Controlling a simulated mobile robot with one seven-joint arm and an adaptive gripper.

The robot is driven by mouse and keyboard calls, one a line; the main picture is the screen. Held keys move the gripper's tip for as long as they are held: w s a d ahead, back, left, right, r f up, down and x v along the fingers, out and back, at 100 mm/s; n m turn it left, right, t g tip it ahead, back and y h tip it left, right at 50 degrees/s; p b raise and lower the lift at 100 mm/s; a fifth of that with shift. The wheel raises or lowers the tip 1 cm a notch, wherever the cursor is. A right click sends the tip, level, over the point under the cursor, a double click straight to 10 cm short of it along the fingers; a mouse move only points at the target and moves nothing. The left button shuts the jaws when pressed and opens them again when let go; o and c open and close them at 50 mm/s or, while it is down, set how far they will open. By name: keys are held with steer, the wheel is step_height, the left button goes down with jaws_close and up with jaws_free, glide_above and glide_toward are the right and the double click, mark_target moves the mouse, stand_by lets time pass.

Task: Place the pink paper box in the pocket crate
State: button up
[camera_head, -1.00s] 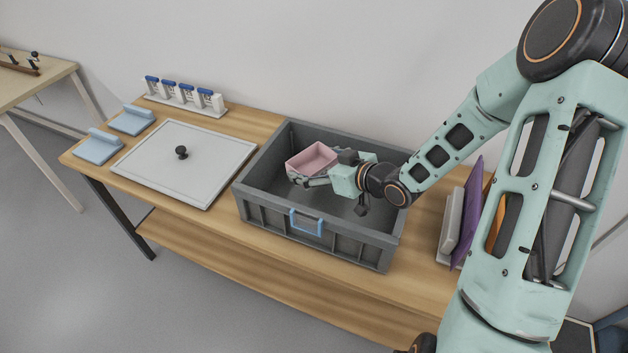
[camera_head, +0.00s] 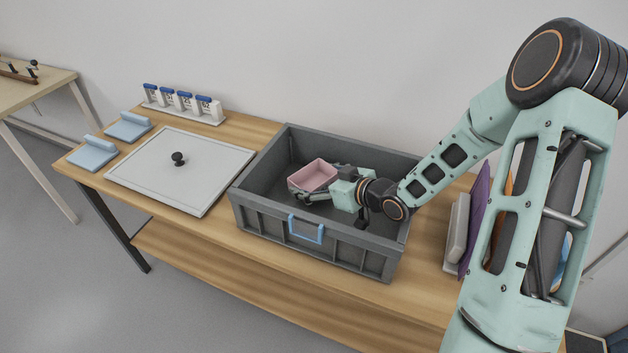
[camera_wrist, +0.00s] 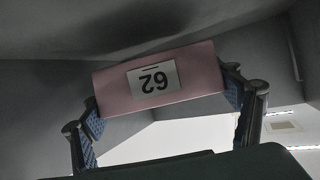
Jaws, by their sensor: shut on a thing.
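The pink paper box (camera_head: 314,175) is an open-topped box inside the walls of the grey pocket crate (camera_head: 262,216). My gripper (camera_head: 318,192) reaches into the crate from the right and is shut on the box. In the wrist view the pink box (camera_wrist: 115,92) shows a white label reading 62, upside down. The blue-padded fingers of my gripper (camera_wrist: 165,108) grip it at its two ends. The crate has a light blue handle on its front. I cannot tell whether the box touches the crate floor.
A flat grey lid (camera_head: 205,172) with a black knob lies left of the crate. Light blue blocks (camera_head: 92,154) and a rack of blue-topped vials (camera_head: 183,104) stand further left. Upright panels, one purple (camera_head: 475,220), stand close to the crate's right.

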steer(key=shift+f+b, duration=0.35)
steer(key=shift+f, duration=0.2)
steer(key=o, duration=1)
steer(key=shift+r+p, duration=0.55)
steer(key=shift+r, duration=0.05)
steer(key=p+v, duration=0.1)
steer(key=v, duration=0.6)
steer(key=shift+s+d+r, duration=0.15)
steer(key=shift+s+d, duration=0.05)
